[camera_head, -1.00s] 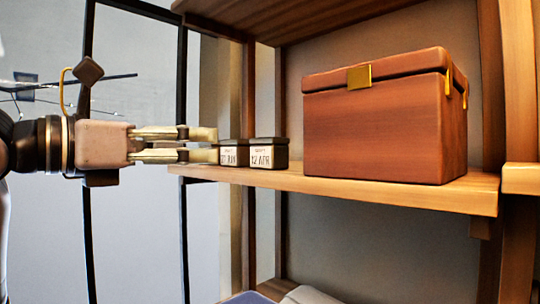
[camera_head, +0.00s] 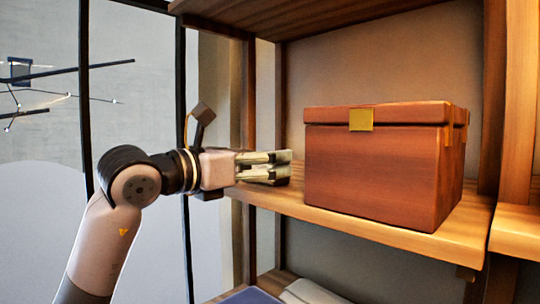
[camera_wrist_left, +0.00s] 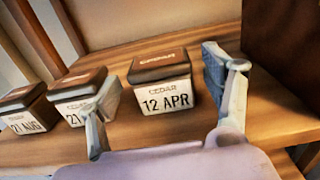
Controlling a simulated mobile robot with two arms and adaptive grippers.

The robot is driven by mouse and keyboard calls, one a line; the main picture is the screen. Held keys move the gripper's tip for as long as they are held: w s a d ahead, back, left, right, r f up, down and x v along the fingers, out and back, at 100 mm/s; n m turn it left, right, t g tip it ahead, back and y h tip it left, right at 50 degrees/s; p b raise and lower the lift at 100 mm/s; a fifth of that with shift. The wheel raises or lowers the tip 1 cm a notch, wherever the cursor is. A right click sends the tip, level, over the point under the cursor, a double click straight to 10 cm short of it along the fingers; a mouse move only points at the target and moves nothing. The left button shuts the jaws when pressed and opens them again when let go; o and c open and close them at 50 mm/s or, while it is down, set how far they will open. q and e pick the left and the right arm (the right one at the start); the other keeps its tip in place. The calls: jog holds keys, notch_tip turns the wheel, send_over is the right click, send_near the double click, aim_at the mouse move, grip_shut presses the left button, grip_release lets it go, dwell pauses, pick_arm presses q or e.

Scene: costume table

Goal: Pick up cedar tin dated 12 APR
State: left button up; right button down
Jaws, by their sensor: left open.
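The cedar tin dated 12 APR (camera_wrist_left: 163,68) stands upright on the wooden shelf in the left wrist view, with a dark brown lid and a white label reading CEDAR, 12 APR. My left gripper (camera_wrist_left: 162,85) is open, one finger on each side of the tin's front. I cannot tell whether either finger touches it. In the head view my left gripper (camera_head: 287,164) reaches over the shelf from the left and hides most of the tins. My right gripper is not in view.
Left of the dated tin in the wrist view stand a similar cedar tin (camera_wrist_left: 78,83), its label partly covered by a finger, and a tin labelled 21 AUG (camera_wrist_left: 22,108). A large reddish-brown box (camera_head: 375,165) stands right of the gripper on the shelf (camera_head: 400,240).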

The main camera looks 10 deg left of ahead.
pick_arm(q)
jog(key=x, duration=0.2)
jog(key=shift+w+d+p, duration=0.2)
jog(key=shift+d+p, duration=0.05)
jog(key=shift+p, duration=0.1)
jog(key=shift+s+a, duration=0.1)
jog(key=shift+a, duration=0.05)
jog(key=shift+c, duration=1.2)
jog(key=c, duration=1)
jog(key=shift+r, duration=0.1)
